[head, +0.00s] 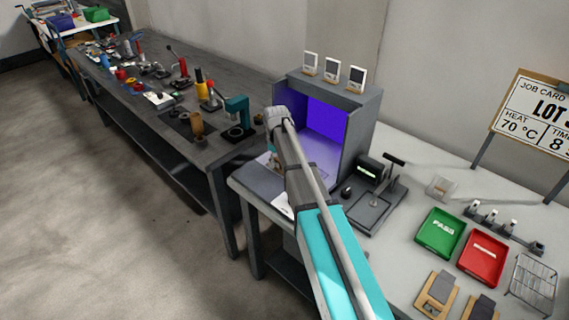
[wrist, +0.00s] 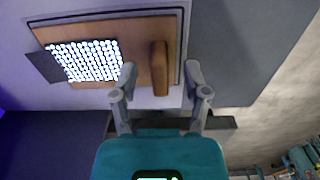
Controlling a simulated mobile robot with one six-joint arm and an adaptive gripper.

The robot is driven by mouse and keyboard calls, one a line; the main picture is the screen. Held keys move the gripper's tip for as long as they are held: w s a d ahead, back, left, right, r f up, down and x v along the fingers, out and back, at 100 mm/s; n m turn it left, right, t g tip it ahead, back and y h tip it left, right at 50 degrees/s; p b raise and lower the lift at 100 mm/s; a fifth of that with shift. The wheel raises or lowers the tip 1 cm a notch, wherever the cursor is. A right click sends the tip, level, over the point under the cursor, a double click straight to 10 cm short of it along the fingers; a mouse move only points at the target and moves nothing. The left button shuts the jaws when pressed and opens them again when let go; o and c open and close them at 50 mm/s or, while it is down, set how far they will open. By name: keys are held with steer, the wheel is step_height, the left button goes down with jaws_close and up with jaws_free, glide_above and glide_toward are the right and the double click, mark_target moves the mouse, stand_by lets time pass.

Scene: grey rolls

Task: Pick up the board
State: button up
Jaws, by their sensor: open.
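The board (wrist: 140,35) is a flat brown panel, seen close up in the wrist view. It has a bright white dotted patch (wrist: 85,60), a dark plate at its left end and a wooden grip bar (wrist: 159,68) near its right end. My gripper (wrist: 160,72) is open, with one finger on each side of the grip bar. I cannot tell whether the fingers touch it. In the head view, my arm hides most of the area in front of the violet-lit booth (head: 326,122), where my gripper is.
Small framed cards (head: 331,75) stand on the booth. To its right are a dark press-like stand (head: 372,205), a green tray (head: 440,232), a red tray (head: 482,258) and a wire rack (head: 533,282). A cluttered dark bench (head: 150,110) stands left. The floor (head: 90,220) is clear.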

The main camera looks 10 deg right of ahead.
stand_by(0.4)
jaws_close()
steer(key=shift+r, duration=0.2)
stand_by(0.3)
step_height(320, 180, up, 2)
steer(key=shift+r+p, duration=0.1)
steer(key=shift+p, duration=1.1)
steer(key=s+a+r+p, duration=0.5)
steer(key=s+r+p, duration=0.5)
steer(key=s, duration=0.3)
steer(key=shift+r+p, duration=0.25)
steer(key=shift+p, duration=0.05)
